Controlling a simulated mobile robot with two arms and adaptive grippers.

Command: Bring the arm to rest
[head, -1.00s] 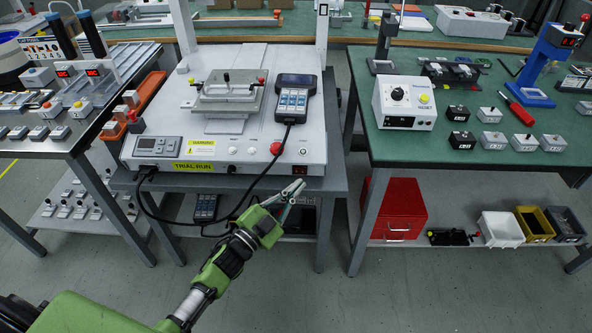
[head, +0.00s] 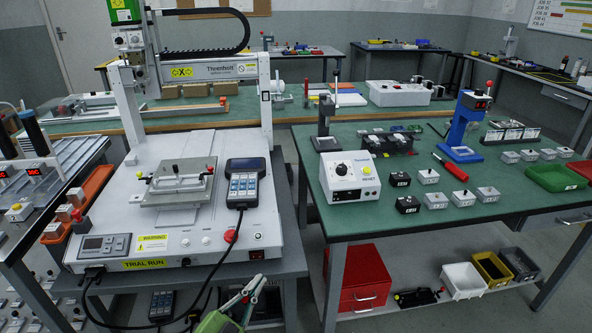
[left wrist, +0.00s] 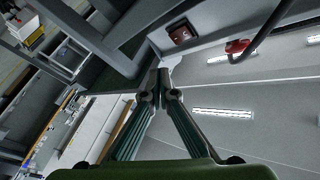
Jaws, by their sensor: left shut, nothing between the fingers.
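My left gripper (head: 248,291) shows at the bottom middle of the head view, in front of the gantry screwdriver machine and below its front edge. In the left wrist view its two fingers (left wrist: 158,82) meet at the tips, with nothing between them. The gripper is shut and empty. The gantry screwdriver (head: 115,215) stands on its bench with a grey fixture plate (head: 182,180) and a hand-held pendant (head: 245,185) on top. Most of my left arm is below the picture. My right gripper is in no view.
A red emergency button (head: 231,236) and a power switch (head: 257,254) sit on the machine's front. A green-topped bench (head: 440,220) stands to the right, with a red drawer box (head: 362,280) under it. A dark cable hangs before the machine.

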